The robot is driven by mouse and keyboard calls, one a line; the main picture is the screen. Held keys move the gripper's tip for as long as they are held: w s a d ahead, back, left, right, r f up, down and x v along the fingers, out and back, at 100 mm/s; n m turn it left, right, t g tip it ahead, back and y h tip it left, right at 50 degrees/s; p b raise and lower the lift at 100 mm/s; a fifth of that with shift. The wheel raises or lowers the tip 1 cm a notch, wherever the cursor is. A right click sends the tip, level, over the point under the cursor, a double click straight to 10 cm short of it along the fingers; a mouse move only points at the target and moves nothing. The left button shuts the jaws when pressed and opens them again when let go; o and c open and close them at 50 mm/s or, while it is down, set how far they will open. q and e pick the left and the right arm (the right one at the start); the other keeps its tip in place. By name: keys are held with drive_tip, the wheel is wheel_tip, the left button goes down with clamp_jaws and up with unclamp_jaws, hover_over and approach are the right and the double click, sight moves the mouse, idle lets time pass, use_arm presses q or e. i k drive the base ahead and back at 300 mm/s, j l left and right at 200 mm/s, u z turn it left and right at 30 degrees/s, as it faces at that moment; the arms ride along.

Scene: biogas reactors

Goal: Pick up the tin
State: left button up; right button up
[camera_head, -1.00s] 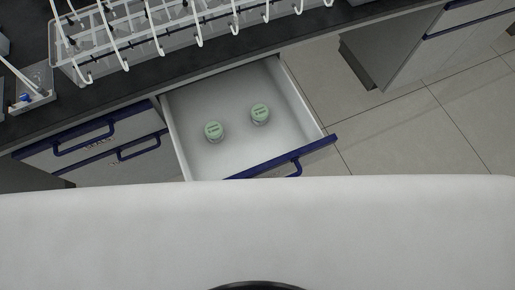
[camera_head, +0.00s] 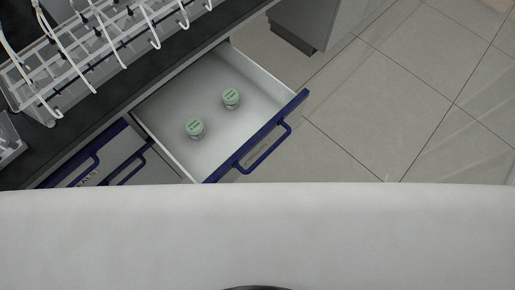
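Two small round tins with pale green lids stand upright in an open white drawer. One tin (camera_head: 194,128) is nearer the left, and the other tin (camera_head: 231,98) is farther back and to the right. They stand apart from each other, and the labels on the lids are too small to read. The open drawer (camera_head: 207,160) has a blue front edge and handle. Neither of my grippers is in view.
The dark bench top (camera_head: 85,125) runs above the drawer and carries a clear rack (camera_head: 45,117) with white tubes. Closed drawers with blue handles (camera_head: 124,168) are to the left. Grey tiled floor (camera_head: 385,90) lies clear to the right.

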sight(230, 97)
drive_tip(key=j+z, duration=0.1)
drive_tip(key=z, duration=0.35)
drive_tip(key=k+z, duration=0.1)
drive_tip(key=z, duration=0.4)
drive_tip(key=j+z, duration=0.1)
drive_tip(key=z, duration=1.75)
drive_tip(key=i+j+z, duration=0.1)
drive_tip(key=z, duration=1.5)
drive_tip(key=l+u, duration=0.25)
drive_tip(key=u, duration=0.2)
drive_tip(key=k+l+u, duration=0.15)
drive_tip(key=u, duration=0.35)
drive_tip(key=k+u, duration=0.2)
drive_tip(key=u, duration=1.8)
drive_tip(key=i+u, duration=0.1)
drive_tip(key=u, duration=0.35)
drive_tip(key=i+u, duration=0.1)
drive_tip(key=u, duration=0.9)
drive_tip(key=i, duration=0.05)
